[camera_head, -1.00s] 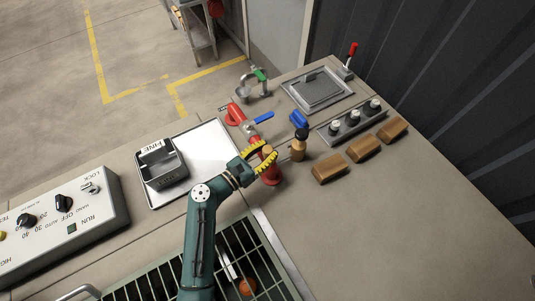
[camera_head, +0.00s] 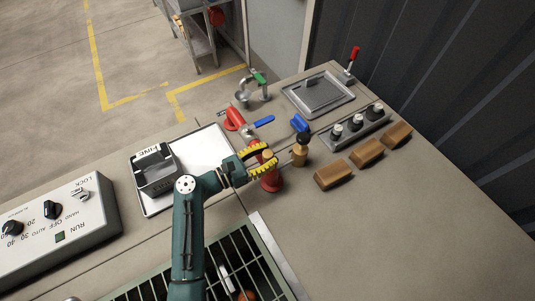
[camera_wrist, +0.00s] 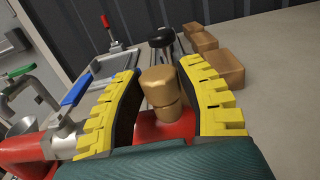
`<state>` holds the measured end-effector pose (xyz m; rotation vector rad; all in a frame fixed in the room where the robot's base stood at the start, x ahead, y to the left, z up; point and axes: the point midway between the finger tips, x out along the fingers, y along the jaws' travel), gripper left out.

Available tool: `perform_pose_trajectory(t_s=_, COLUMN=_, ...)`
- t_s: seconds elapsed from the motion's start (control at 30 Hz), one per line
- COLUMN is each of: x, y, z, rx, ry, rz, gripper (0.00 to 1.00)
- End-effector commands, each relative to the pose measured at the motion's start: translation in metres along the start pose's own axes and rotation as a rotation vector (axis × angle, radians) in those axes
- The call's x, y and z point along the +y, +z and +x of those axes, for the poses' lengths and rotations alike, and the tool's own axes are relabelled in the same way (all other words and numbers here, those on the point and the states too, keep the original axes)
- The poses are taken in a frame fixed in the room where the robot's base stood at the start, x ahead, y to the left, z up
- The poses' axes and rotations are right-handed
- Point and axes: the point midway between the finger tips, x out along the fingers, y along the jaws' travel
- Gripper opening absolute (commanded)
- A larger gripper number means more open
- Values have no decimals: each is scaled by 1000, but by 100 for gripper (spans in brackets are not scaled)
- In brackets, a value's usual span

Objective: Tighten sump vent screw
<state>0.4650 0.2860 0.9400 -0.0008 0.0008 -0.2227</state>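A brass screw with a round head (camera_head: 267,155) stands upright on a red fitting (camera_head: 271,182) on the bench. It also shows in the wrist view (camera_wrist: 158,88) as two stacked brass cylinders above a red base. My gripper (camera_head: 264,158) has its yellow-toothed fingers on either side of the brass screw. In the wrist view my gripper (camera_wrist: 158,70) is open. A clear gap shows at the left finger; the right finger is very close to the brass, and I cannot tell whether it touches. The fingers partly hide the red fitting.
Close beyond stands a brass piece with a black knob (camera_head: 301,145). A red pipe with a blue lever (camera_head: 262,121) lies to the left. The front right bench is clear.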

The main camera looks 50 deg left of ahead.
Motion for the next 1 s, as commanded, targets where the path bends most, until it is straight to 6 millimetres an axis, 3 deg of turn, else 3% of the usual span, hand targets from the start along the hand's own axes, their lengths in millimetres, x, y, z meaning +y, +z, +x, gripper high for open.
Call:
perform_pose_trajectory(t_s=0.03, x=0, y=0, z=0, rx=0, ry=-1, rz=0, gripper=48)
perform_pose_trajectory(t_s=0.1, x=0, y=0, z=0, rx=0, ry=0, rz=0, gripper=61)
perform_pose_trajectory(t_s=0.47, x=1, y=0, z=-5, rx=0, ry=2, rz=0, gripper=61)
perform_pose_trajectory(t_s=0.57, x=1, y=0, z=-21, rx=0, ry=5, rz=0, gripper=61)
perform_pose_trajectory(t_s=0.8, x=1, y=0, z=-82, rx=0, ry=6, rz=0, gripper=61)
perform_pose_trajectory(t_s=1.0, x=0, y=0, z=-114, rx=-1, ry=2, rz=0, gripper=61)
